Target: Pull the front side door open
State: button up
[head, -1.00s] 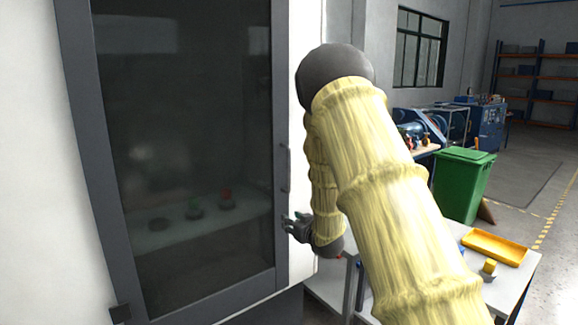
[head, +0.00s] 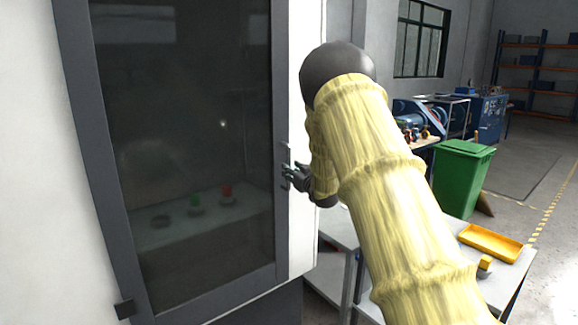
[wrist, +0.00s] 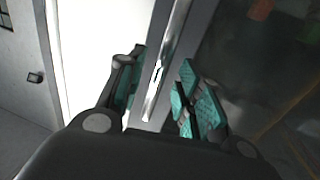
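The front side door (head: 200,150) is a dark glass panel in a grey frame on a white cabinet, and it looks closed. Its slim vertical handle (head: 286,155) sits on the right side of the frame. My gripper (head: 288,175) is at the lower part of this handle. In the wrist view the metal handle (wrist: 168,55) runs between the two teal-padded fingers of my gripper (wrist: 163,75). The fingers are open, with a visible gap on both sides of the handle. Whether a finger touches the door frame cannot be told.
Behind the glass, a shelf holds a green button (head: 195,202) and a red button (head: 227,192). Right of my arm stand a table with a yellow tray (head: 490,242) and a green bin (head: 462,175). Open floor (head: 545,205) lies at the far right.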

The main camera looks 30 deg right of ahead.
jog(key=shift+w+d+p, duration=0.2)
jog(key=shift+w+p, duration=0.2)
jog(key=shift+w, duration=1.15)
grip_shut()
